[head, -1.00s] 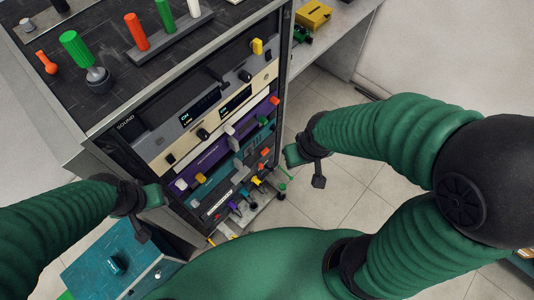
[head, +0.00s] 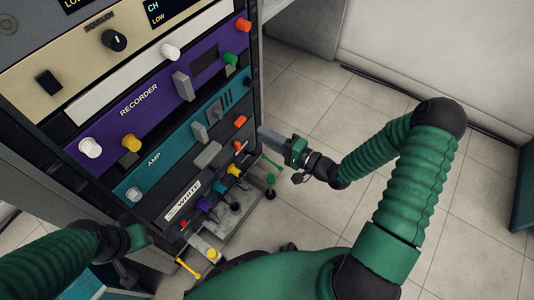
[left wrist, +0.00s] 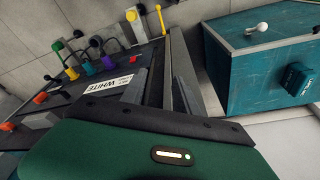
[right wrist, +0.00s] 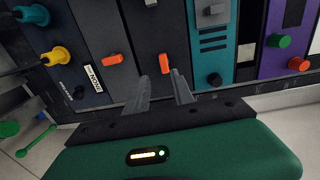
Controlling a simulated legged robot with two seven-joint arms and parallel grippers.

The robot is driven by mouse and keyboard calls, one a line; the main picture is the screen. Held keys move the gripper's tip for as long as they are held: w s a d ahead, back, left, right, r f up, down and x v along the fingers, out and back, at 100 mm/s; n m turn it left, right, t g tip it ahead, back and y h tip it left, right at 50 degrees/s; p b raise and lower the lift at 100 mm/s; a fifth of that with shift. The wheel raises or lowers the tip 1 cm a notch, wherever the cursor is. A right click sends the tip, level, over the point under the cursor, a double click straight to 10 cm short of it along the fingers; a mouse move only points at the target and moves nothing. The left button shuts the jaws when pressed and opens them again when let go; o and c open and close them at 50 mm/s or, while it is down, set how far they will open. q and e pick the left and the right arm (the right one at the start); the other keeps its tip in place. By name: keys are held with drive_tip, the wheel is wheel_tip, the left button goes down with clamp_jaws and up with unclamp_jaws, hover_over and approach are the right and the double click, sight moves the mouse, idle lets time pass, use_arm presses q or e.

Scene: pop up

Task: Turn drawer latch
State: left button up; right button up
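The rack (head: 160,150) holds stacked panels. Two small orange latches show on its lower dark panels, an upper one (head: 239,121) and a lower one (head: 237,145). My right gripper (head: 264,134) is beside the rack's right edge. In the right wrist view its fingers (right wrist: 162,78) are spread and empty, with one orange latch (right wrist: 163,63) just beyond and between the tips; contact cannot be told. The other orange latch (right wrist: 112,60) is left of them. My left gripper (head: 122,272) is low beside the rack's left side; its fingers (left wrist: 160,82) look apart, near the rack's edge.
Above the latches are the teal AMP panel (head: 160,172) and purple RECORDER panel (head: 150,92) with protruding knobs and handles. Coloured plugs (head: 205,205) stick out at the bottom. A teal box (left wrist: 265,65) stands beside my left gripper. Floor at the right (head: 330,110) is clear.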

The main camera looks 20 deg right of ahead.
sight(243, 123)
drive_tip(key=x, duration=0.4)
drive_tip(key=b+x, duration=0.1)
drive_tip(key=x, duration=0.1)
drive_tip(key=shift+w+a+r, duration=0.1)
drive_tip(key=shift+w+r, duration=0.05)
drive_tip(key=shift+r, duration=0.25)
drive_tip(key=shift+w+a, duration=0.3)
drive_tip(key=shift+w, duration=0.25)
drive_tip(key=shift+f, duration=0.1)
clamp_jaws()
drive_tip(key=m, duration=0.7)
drive_tip(key=shift+m, duration=0.4)
drive_tip(key=m, duration=1)
drive_tip(key=shift+o, duration=1.2)
unclamp_jaws()
